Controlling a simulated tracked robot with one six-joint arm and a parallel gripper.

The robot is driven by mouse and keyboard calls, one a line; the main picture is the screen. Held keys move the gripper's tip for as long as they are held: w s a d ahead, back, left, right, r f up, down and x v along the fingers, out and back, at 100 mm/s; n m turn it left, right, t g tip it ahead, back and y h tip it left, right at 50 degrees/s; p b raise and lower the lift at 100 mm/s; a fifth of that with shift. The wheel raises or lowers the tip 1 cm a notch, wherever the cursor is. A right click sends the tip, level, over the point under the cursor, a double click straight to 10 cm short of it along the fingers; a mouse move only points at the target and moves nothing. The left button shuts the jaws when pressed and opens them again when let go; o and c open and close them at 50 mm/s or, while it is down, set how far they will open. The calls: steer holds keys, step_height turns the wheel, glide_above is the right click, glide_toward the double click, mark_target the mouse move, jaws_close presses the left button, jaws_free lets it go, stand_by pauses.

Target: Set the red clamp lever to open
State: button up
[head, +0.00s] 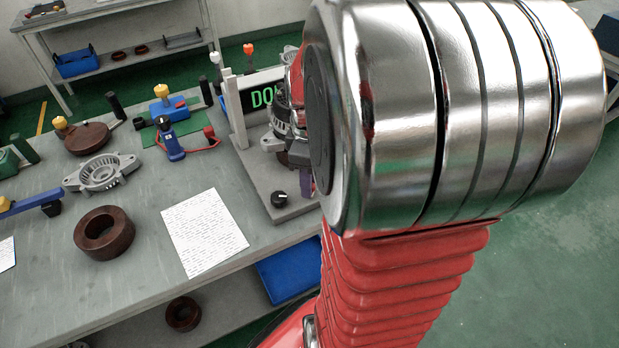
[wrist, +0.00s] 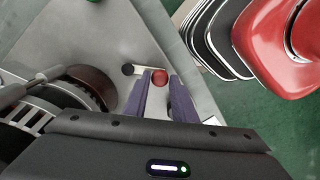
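The red clamp lever shows as a round red knob (wrist: 160,76) in the wrist view; I cannot make out its arm or its angle. My gripper (wrist: 160,80) has its two purple fingers apart, one on each side of the red knob, near the fingertips. Touching cannot be made out. In the head view only a bit of purple finger shows beside my arm, and the red knob is hidden. The grey fixture plate (head: 262,180) carries a metal alternator part (head: 282,120), also at the left of the wrist view (wrist: 60,100).
A black dial (head: 279,199) sits on the plate's front, also in the wrist view (wrist: 128,69). Behind it stands a green-lit display (head: 262,97). A paper sheet (head: 204,232), brown ring (head: 104,233), metal housing (head: 102,173) and blue-and-red tools (head: 172,143) lie left on the bench.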

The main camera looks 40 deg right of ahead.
jaws_close()
steer(key=shift+s+d, duration=0.1)
steer(key=shift+d, duration=0.15)
steer(key=shift+a, duration=0.2)
steer(key=shift+w+a+m, duration=0.1)
steer(key=shift+w+m, duration=0.15)
steer(key=shift+m, duration=0.05)
steer(key=shift+w+a+m, duration=0.1)
steer(key=shift+w+m, duration=0.1)
steer(key=shift+m, duration=0.2)
steer(key=shift+w+a+m, duration=0.1)
steer(key=shift+w+m, duration=0.4)
steer(key=shift+m, duration=0.6)
steer(key=shift+w+a+m, duration=0.1)
steer(key=shift+w+m, duration=0.4)
steer(key=shift+m, duration=0.6)
steer(key=shift+o, duration=2.2)
jaws_free()
